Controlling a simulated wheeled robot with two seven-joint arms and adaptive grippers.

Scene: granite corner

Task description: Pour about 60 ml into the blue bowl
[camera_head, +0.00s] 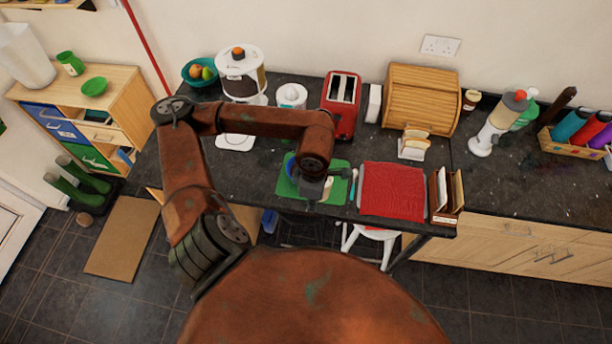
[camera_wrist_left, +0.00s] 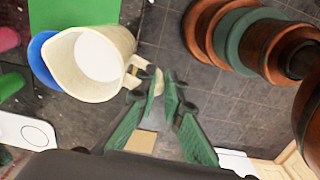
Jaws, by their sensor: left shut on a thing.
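A cream jug (camera_wrist_left: 112,88) with white contents (camera_wrist_left: 97,57) shows in the left wrist view. My left gripper (camera_wrist_left: 158,85), with green fingers, is shut on its handle. The jug's spout side points left, over the blue bowl (camera_wrist_left: 42,62), which is mostly hidden behind the jug. No stream is visible. In the head view my left gripper (camera_head: 312,187) is over the green mat (camera_head: 340,187) near the counter's front edge, and the blue bowl (camera_head: 290,167) shows partly beside it. My arm hides most of the jug there. My right gripper is not in view.
A red cloth (camera_head: 392,190) lies right of the mat, with a letter rack (camera_head: 447,192) beyond it. Behind stand a red toaster (camera_head: 341,103), a toast rack (camera_head: 412,148) and a white lidded pot (camera_head: 291,96). Dark counter lies bare left of the mat.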

